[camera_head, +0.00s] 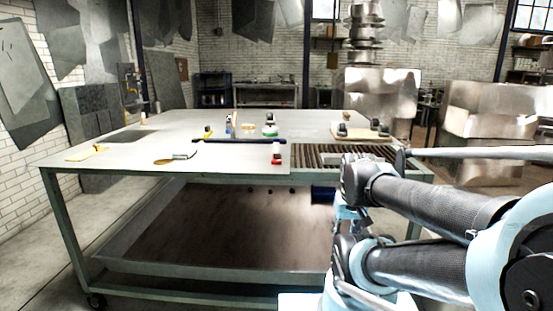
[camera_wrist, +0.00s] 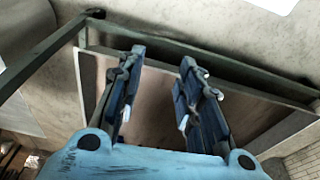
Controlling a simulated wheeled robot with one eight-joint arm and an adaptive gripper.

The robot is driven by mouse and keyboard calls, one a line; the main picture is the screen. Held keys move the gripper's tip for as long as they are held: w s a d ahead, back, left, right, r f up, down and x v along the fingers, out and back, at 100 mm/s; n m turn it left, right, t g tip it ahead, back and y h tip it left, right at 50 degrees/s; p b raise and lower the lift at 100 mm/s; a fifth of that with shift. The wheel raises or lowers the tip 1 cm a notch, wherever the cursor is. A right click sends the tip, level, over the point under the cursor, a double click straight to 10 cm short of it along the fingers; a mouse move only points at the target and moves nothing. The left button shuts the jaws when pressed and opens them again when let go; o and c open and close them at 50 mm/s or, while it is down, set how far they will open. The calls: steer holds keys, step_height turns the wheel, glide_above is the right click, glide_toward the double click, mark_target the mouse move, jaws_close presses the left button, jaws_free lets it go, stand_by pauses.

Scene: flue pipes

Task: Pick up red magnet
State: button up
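A small red item with a dark upper part, which looks like the red magnet (camera_head: 276,159), stands on the front part of the metal worktable (camera_head: 120,158), just left of the slatted section. It does not show in the wrist view. My gripper (camera_wrist: 158,72) is open, with its two dark blue fingers apart and nothing between them. In the head view my arm is at the right, in front of the table, and the gripper's fingers cannot be made out clearly. The wrist view looks toward the table's frame and lower tray.
A dark bar (camera_head: 238,141) lies behind the red item. Several small tools stand beyond it, including a green and white item (camera_head: 270,131). A yellow-handled item (camera_head: 88,153) lies at left. Slats (camera_head: 335,155) and a board with dark items (camera_head: 365,134) are at right.

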steer(key=shift+o, duration=1)
steer(key=o, duration=0.8)
step_height(320, 180, up, 2)
steer(key=shift+s+r+n, duration=0.1)
steer(key=shift+n, duration=0.2)
steer(key=shift+c, duration=0.2)
step_height(320, 180, up, 32)
steer(key=n+g, duration=0.2)
steer(key=n, duration=1.5)
glide_above(277, 150)
step_height(277, 150, down, 17)
steer(key=shift+f, duration=0.15)
